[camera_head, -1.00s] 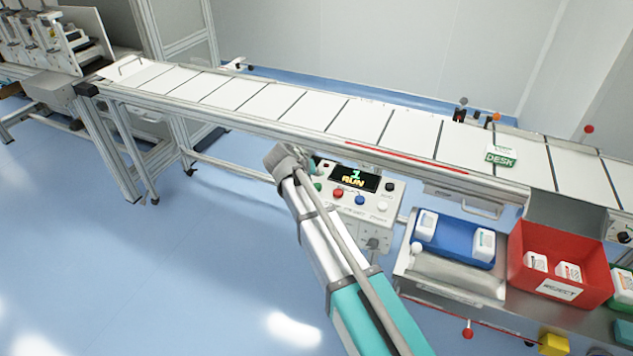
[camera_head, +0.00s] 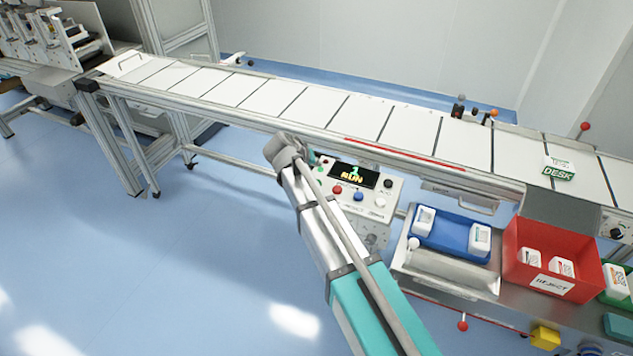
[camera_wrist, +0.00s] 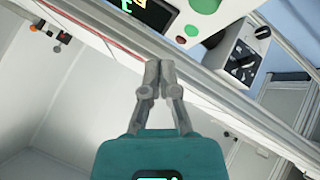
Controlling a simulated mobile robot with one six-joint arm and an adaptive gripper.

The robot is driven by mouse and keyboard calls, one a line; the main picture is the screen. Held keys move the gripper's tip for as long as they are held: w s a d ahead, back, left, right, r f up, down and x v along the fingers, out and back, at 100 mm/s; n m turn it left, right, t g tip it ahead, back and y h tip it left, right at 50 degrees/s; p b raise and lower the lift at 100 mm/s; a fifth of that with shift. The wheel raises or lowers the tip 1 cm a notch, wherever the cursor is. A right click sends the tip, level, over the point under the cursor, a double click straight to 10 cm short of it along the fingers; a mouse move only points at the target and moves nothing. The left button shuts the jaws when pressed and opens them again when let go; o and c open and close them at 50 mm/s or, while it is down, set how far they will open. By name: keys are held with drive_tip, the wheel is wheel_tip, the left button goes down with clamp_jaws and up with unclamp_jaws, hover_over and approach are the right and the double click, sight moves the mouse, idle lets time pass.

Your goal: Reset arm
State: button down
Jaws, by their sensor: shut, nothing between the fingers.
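My gripper (camera_wrist: 159,75) is shut, its two fingertips together with nothing between them, in the wrist view. In the head view my arm reaches up from the lower right and ends at the left side of the control panel (camera_head: 388,207); the fingertips are mostly hidden there behind my wrist. The panel's display (camera_head: 353,176) reads "1 RUN", with red, blue and white buttons below it. In the wrist view the panel's display (camera_wrist: 157,14) and a green button (camera_wrist: 204,6) show at the top, beyond the fingertips. I cannot tell whether the gripper touches the panel.
The conveyor (camera_head: 270,98) runs above the panel and carries a green "DESK" pack (camera_head: 559,172). To the right of the panel are a blue tray (camera_head: 452,234) with white packs and a red reject bin (camera_head: 575,286). The blue floor (camera_head: 120,270) at left is clear.

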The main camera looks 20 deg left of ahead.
idle(0.3)
drive_tip(key=d+g, duration=0.1)
drive_tip(key=d, duration=0.4)
drive_tip(key=d+m+p, duration=0.1)
drive_tip(key=d, duration=0.4)
drive_tip(key=d+f+g, duration=0.1)
drive_tip(key=d, duration=0.4)
drive_tip(key=shift+s+g, duration=0.3)
drive_tip(key=shift+s, duration=0.05)
drive_tip(key=s+d+m+g+y+p, duration=0.1)
drive_tip(key=s+d+g, duration=0.1)
drive_tip(key=s+d, duration=0.3)
drive_tip(key=s+d+m+g+y+p, duration=0.1)
drive_tip(key=s+d, duration=0.4)
drive_tip(key=d, duration=0.8)
drive_tip(key=s+d+m+g+y+p, duration=0.1)
drive_tip(key=s+d, duration=0.4)
drive_tip(key=d, duration=0.5)
drive_tip(key=shift+s+g+y+p, duration=0.3)
drive_tip(key=shift+s+g+p, duration=0.1)
drive_tip(key=shift+g, duration=0.5)
